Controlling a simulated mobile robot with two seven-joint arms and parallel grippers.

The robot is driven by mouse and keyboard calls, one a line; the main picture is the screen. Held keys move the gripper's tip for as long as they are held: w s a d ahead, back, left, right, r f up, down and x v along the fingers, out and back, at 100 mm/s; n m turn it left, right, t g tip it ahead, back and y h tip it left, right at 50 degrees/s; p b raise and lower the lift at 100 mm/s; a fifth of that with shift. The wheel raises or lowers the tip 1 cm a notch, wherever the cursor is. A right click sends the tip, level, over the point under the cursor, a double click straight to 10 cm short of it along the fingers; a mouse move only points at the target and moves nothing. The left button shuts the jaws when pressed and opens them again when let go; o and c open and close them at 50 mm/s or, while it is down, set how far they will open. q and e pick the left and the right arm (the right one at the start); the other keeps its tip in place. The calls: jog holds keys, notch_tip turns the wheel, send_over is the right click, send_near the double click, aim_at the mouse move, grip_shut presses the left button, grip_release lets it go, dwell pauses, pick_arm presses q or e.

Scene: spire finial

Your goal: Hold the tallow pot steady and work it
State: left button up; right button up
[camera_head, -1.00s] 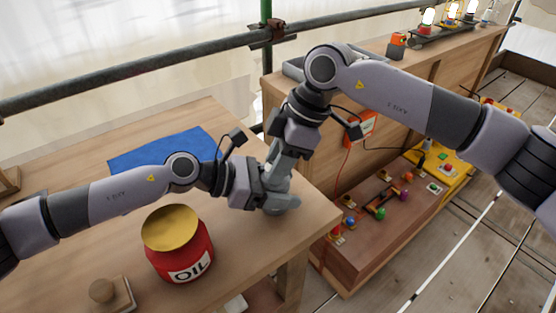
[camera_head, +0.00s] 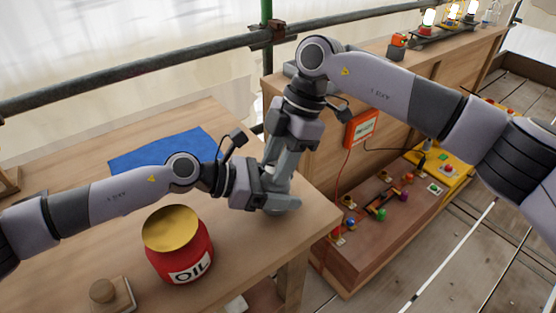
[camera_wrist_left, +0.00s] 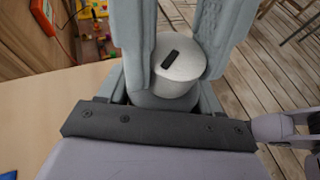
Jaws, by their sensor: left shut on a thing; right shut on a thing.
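The tallow pot (camera_wrist_left: 178,62) looks like a small pale grey cylinder with a dark slot-like mark on its top. In the left wrist view it sits between the two fingers of my left gripper (camera_wrist_left: 182,45), which is shut on it. In the head view the pot (camera_head: 276,211) is mostly covered by my left gripper (camera_head: 288,202), near the table's right corner. My right gripper (camera_head: 275,182) points down just above and behind the left one. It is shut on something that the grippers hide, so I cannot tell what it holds.
A red oil jar (camera_head: 180,246) with a gold lid stands in front of my left arm. A blue cloth (camera_head: 165,148) lies behind it, and a knobbed wooden block (camera_head: 112,295) sits at the front. A low bench (camera_head: 365,225) with coloured knobs stands right of the table (camera_head: 245,240).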

jog(key=o, duration=1.1)
jog(key=shift+c, duration=0.2)
jog(key=shift+r, duration=0.1)
jog(key=v, duration=1.2)
jog(key=shift+d, duration=0.1)
